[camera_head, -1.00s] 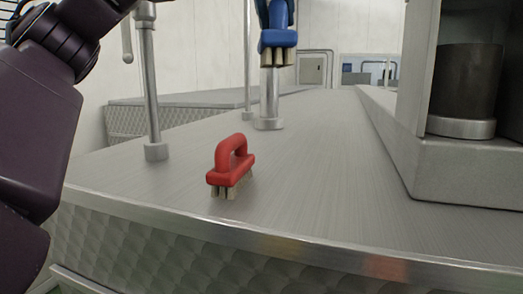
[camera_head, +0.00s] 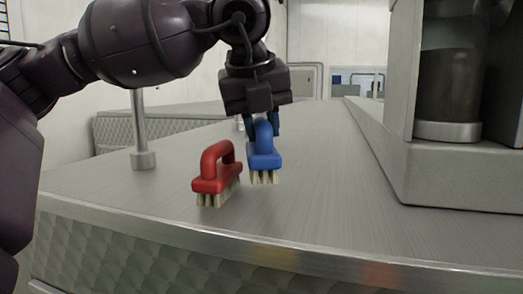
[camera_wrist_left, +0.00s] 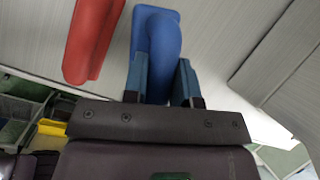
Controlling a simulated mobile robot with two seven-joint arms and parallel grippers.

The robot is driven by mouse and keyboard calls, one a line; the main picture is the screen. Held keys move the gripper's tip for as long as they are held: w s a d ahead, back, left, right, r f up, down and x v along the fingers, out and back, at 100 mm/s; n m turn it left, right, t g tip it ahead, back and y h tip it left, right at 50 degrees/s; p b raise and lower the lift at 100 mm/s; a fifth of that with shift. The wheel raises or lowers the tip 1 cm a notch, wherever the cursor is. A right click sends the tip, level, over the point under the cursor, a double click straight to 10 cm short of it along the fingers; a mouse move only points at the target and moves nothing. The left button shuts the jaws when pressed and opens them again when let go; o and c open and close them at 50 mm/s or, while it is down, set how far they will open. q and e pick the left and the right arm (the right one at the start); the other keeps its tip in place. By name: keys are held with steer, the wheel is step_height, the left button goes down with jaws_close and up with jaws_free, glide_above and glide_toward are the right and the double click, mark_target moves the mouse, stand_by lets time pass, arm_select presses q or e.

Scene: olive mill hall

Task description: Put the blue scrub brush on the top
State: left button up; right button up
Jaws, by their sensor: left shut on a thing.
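The blue scrub brush (camera_head: 264,158) has a blue arched handle and pale bristles pointing down. My left gripper (camera_head: 262,125) is shut on its handle from above. In the head view the brush is just right of the red brush, at or just above the metal top (camera_head: 320,190); I cannot tell whether the bristles touch it. The left wrist view also shows the blue brush (camera_wrist_left: 157,45) between the two fingers. My right gripper is not in view.
A red scrub brush (camera_head: 217,178) stands on the top, close left of the blue one. A metal post (camera_head: 140,130) rises at the left. A grey machine housing (camera_head: 450,180) with a dark cylinder (camera_head: 449,85) is at the right. The top between is clear.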

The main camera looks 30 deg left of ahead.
mark_target(261, 150)
arm_select(q)
steer(key=shift+f, duration=2)
steer(key=shift+f, duration=0.1)
steer(key=o, duration=0.9)
steer(key=v, duration=1.2)
